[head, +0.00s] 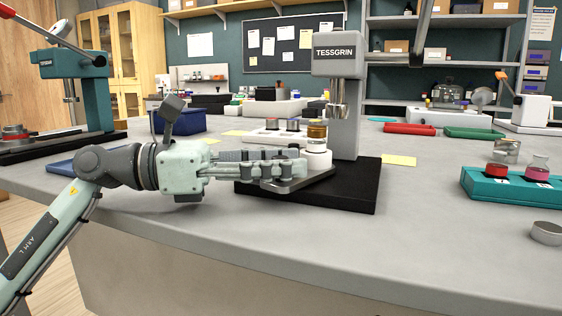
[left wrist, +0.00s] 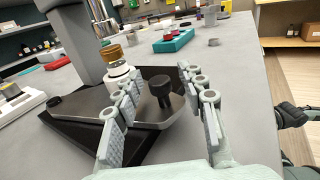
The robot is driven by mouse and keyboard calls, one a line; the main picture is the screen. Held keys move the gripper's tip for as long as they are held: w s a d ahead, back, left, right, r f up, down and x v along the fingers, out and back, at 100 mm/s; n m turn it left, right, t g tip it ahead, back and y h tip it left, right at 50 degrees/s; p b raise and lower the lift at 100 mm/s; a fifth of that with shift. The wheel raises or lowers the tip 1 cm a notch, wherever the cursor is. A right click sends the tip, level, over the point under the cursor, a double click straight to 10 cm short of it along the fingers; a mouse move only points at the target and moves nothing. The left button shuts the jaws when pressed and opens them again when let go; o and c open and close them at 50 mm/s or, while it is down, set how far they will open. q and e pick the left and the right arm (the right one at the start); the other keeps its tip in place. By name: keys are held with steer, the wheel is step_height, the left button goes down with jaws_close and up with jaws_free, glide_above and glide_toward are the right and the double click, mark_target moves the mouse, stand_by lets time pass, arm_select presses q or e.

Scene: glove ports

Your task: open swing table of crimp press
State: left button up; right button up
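The grey crimp press (head: 340,62), marked TESSGRIN, stands on a black base (head: 345,190) near the counter's front edge. Its swing table (head: 312,183) is a flat grey plate low over the base. It carries a white holder (head: 318,160) with an amber-topped vial (head: 317,134), beside the press column. In the left wrist view the swing table (left wrist: 150,117) has an upright black knob (left wrist: 161,92). My left gripper (head: 296,168) is at the plate's front. Its fingers (left wrist: 160,82) are apart on either side of the knob, with visible gaps.
A teal press (head: 92,95) with a red-tipped lever stands at the left. A teal rack (head: 515,190) with coloured caps and a small grey metal cup (head: 546,232) are at the right. Yellow notes (head: 399,160) lie behind the press. Counter in front is clear.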

arm_select(q)
steer(key=shift+a, duration=0.1)
steer(key=a, duration=0.4)
steer(key=s+a, duration=0.1)
steer(key=a, duration=0.2)
steer(key=s+a, duration=0.1)
steer(key=a, duration=0.3)
steer(key=shift+s+a, duration=0.2)
steer(key=shift+a, duration=0.1)
steer(key=shift+c, duration=0.5)
